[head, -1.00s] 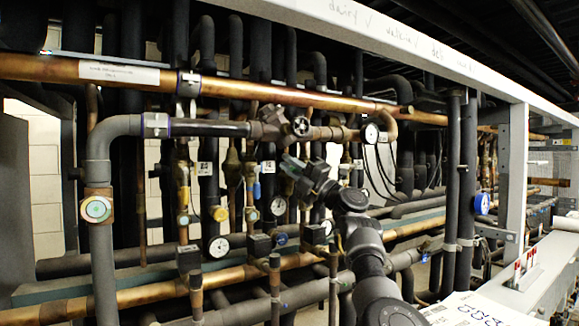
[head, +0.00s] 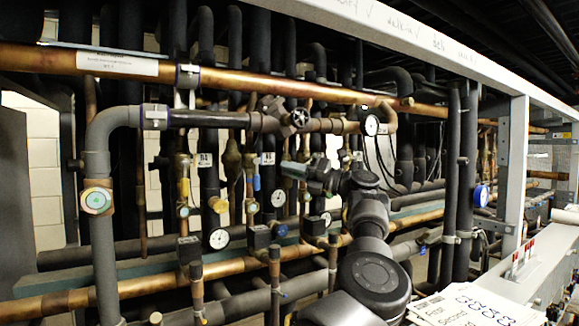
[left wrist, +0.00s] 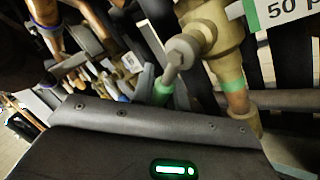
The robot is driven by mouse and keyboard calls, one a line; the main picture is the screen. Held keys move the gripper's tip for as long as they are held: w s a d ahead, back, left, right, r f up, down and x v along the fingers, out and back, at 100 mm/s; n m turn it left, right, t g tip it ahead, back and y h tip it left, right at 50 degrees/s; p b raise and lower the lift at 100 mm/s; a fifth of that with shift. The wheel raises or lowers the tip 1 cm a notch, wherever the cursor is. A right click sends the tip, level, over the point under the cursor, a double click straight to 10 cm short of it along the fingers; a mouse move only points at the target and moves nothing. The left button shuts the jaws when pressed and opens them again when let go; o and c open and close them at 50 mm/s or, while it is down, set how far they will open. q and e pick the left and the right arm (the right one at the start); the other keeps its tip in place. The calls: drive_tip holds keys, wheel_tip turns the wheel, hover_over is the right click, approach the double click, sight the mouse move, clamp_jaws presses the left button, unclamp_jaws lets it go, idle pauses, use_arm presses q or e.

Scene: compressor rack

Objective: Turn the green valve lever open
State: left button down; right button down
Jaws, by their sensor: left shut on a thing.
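The green valve lever (left wrist: 162,90) shows in the left wrist view as a green sleeve on a grey arm. The arm joins a brass valve body (left wrist: 208,28) at upper middle. The sleeve's lower end goes out of sight behind the dark housing of my left gripper (head: 308,174). In the head view the gripper lies nearly level among the pipes, and the lever cannot be made out clearly. My right gripper is in neither view.
Gauges (head: 278,198) and dark vertical pipes crowd the space around. A white post (head: 514,175) and a ledge with papers (head: 470,306) stand at the right.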

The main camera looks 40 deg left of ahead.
use_arm(q)
drive_tip(key=shift+r, duration=0.15)
idle(0.3)
drive_tip(key=c, duration=1.8)
unclamp_jaws()
drive_tip(key=shift+w, duration=0.1)
drive_tip(key=o, duration=0.4)
drive_tip(key=shift+w, duration=0.1)
drive_tip(key=shift+f, duration=0.2)
drive_tip(key=shift+b+v, duration=0.4)
drive_tip(key=shift+v, duration=5.1)
drive_tip(key=shift+r, duration=0.1)
